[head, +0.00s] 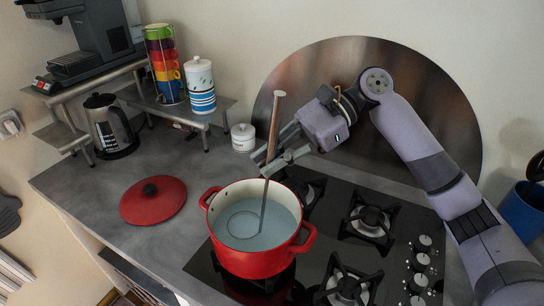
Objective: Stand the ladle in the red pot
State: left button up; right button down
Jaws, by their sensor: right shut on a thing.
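The ladle (275,117) has a brown upper handle and a grey lower shaft. It is nearly upright and its lower end reaches down inside the pot, where a round bowl outline shows. My right gripper (272,162) is shut on the ladle's handle above the pot's far rim. My left gripper is not in view.
A red lid (152,199) lies on the counter left of the pot. The hob (318,248) has several burners and knobs. A white jar (243,137) stands behind. A kettle (110,125) and a shelf with stacked cups (163,62) are at the back left.

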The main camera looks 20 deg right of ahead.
jog(key=c, duration=1.5)
grip_release()
jog(key=shift+c, duration=0.2)
jog(key=shift+d, duration=0.1)
